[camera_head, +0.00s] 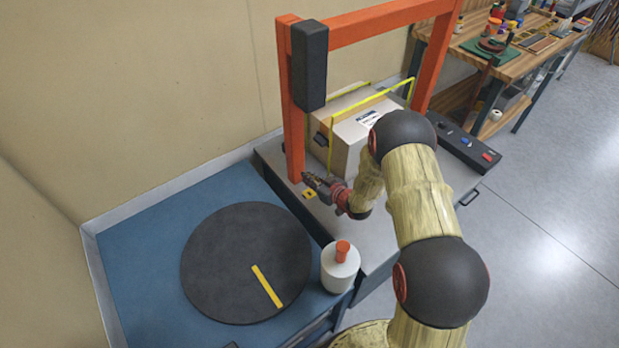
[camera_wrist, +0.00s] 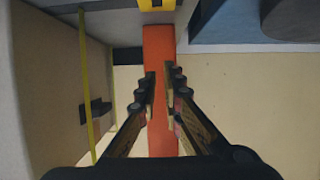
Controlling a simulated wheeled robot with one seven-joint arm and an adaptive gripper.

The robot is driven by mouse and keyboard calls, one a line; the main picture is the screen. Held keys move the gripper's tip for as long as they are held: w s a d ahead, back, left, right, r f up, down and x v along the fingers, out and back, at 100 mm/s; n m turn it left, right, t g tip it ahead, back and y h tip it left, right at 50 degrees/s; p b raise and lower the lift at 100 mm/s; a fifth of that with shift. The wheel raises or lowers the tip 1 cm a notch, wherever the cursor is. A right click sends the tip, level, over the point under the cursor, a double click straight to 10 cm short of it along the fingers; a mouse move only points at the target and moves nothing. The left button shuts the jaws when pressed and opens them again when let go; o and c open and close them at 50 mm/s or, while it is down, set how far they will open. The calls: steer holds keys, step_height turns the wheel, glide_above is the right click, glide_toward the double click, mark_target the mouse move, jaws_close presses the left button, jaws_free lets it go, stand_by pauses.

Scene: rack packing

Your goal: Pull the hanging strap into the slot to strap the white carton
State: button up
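The pale carton (camera_head: 345,155) stands on the grey bench under the orange frame; its side with a dark handle also fills the left of the wrist view (camera_wrist: 45,95). A thin yellow strap (camera_head: 332,148) runs over the carton and hangs down its near-left side; it shows as a vertical line in the wrist view (camera_wrist: 86,85). A yellow piece with a dark opening (camera_head: 309,193), apparently the slot, lies on the bench by the orange post; it also shows in the wrist view (camera_wrist: 155,5). My gripper (camera_head: 308,178) is beside the post, left of the carton. Its fingers (camera_wrist: 162,80) are apart and empty.
The orange post (camera_head: 291,110) stands close behind my fingers and carries a dark box (camera_head: 309,65). A blue table (camera_head: 140,260) holds a black turntable (camera_head: 245,262) and a white bottle (camera_head: 340,268). A black control box (camera_head: 463,145) lies on the right.

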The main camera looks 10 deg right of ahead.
steer(key=shift+o, duration=1.4)
steer(key=v, duration=1.2)
steer(key=shift+d, duration=0.1)
